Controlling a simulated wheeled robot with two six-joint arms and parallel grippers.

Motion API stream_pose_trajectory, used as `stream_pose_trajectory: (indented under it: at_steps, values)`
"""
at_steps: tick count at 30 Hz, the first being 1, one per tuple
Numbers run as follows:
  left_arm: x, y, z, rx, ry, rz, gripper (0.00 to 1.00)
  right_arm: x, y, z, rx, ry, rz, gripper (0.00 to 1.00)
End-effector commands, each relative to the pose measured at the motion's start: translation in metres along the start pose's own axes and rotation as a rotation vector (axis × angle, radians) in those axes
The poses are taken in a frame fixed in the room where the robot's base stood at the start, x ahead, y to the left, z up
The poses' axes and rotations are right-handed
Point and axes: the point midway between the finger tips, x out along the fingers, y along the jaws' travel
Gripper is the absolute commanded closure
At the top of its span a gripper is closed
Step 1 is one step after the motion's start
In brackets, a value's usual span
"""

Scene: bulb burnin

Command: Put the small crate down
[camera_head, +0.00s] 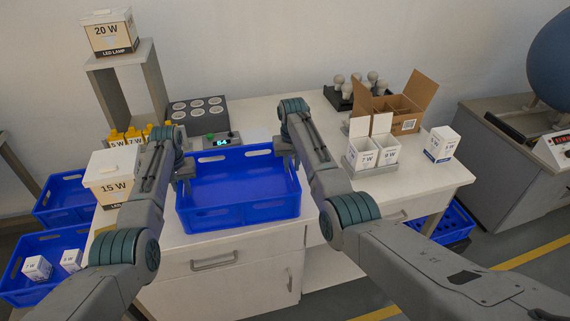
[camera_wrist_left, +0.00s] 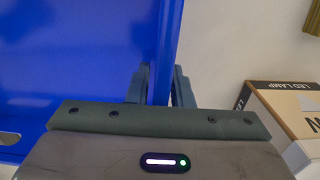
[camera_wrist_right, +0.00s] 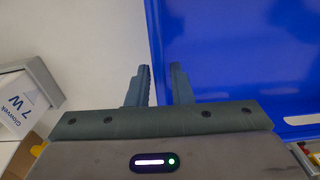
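The small blue crate (camera_head: 240,213) is empty and looks level at the front of the white worktable (camera_head: 330,205). Its near wall overlaps the table's front edge in the head view; I cannot tell whether its base touches the top. My left gripper (camera_wrist_left: 160,88) is at its left side wall (camera_wrist_left: 165,40), with one finger on each side and the wall filling the narrow gap. My right gripper (camera_wrist_right: 160,88) has its fingers on either side of the right side wall (camera_wrist_right: 162,40) in the same way. The fingertips are largely hidden in the head view.
A 15 W box (camera_head: 112,172) stands close left of the crate. White cartons (camera_head: 374,152), an open brown box (camera_head: 400,105) and bulbs (camera_head: 357,85) are right. More blue crates (camera_head: 45,255) stand lower left.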

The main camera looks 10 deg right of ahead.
Motion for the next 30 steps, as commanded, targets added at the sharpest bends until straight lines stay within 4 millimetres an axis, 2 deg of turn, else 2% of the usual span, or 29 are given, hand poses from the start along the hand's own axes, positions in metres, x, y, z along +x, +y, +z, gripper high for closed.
stream_pose_trajectory:
  at_steps: [18,23,30]
  values:
    - [-0.005,0.0,-0.001,0.0,0.003,0.0,0.67,-0.001,0.0,-0.001,0.0,0.002,0.0,0.67]
    - [-0.029,0.0,-0.001,0.0,0.005,0.0,0.67,-0.001,0.0,-0.001,0.0,0.002,0.0,0.67]
    - [-0.081,0.0,-0.002,0.0,0.005,0.0,0.67,-0.001,0.0,-0.001,0.0,0.002,0.0,0.67]
